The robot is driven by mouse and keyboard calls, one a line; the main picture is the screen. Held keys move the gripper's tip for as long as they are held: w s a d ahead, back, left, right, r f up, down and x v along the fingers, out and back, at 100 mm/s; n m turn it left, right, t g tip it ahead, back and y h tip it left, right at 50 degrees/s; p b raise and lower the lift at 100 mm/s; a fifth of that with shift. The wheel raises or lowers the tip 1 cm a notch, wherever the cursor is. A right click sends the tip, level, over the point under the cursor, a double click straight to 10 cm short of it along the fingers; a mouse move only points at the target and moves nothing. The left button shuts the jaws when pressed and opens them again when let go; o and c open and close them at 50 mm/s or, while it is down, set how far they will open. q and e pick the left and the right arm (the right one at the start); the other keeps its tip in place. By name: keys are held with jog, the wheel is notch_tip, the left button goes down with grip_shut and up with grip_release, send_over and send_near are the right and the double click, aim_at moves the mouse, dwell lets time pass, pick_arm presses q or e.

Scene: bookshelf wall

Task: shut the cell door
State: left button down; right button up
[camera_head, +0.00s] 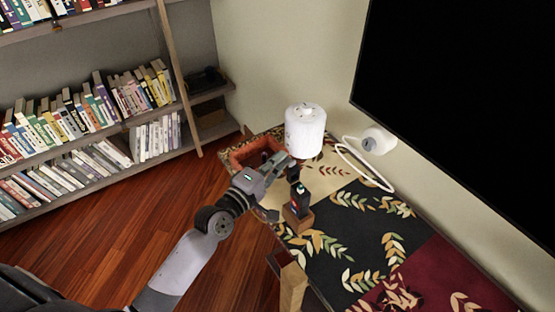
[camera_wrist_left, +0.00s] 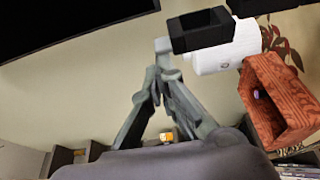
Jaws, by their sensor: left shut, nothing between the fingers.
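My left gripper (camera_head: 280,163) reaches over the table's far left corner. Its fingers meet in the left wrist view (camera_wrist_left: 163,50), shut and empty. An open-fronted black rectangular piece (camera_wrist_left: 200,28) is just beside the fingertips; I cannot tell whether they touch. In the head view a small black piece (camera_head: 294,174) shows just right of the fingertips. I cannot tell for certain which part is the cell door, or its angle. A reddish-brown open box (camera_head: 241,156) stands behind the gripper, partly hidden by it; it also shows in the left wrist view (camera_wrist_left: 262,100) with something purple inside.
A white cylinder (camera_head: 305,132) stands close behind the gripper. A dark bottle-like object (camera_head: 300,195) is on a wooden block (camera_head: 298,219) to its right. A bookshelf (camera_head: 95,158) is left. The patterned tabletop (camera_head: 385,232) has free room rightward.

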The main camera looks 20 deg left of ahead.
pick_arm(q)
jog(key=s+d+f+m+h+b, duration=0.1)
jog(key=s+d+m+h+b, duration=0.2)
jog(key=m, duration=0.8)
jog(key=s+d+f+m+h+b, duration=0.2)
jog(key=s+d+m+h+b, duration=0.1)
jog(key=m, duration=0.7)
jog(key=shift+s+d+f+m+h+b, duration=0.15)
jog(key=shift+s+d+m+h+b, duration=0.2)
jog(key=shift+d+h+b, duration=0.65)
jog(key=shift+w+d+m, duration=0.1)
jog(key=shift+d+m, duration=0.1)
jog(key=shift+m, duration=0.05)
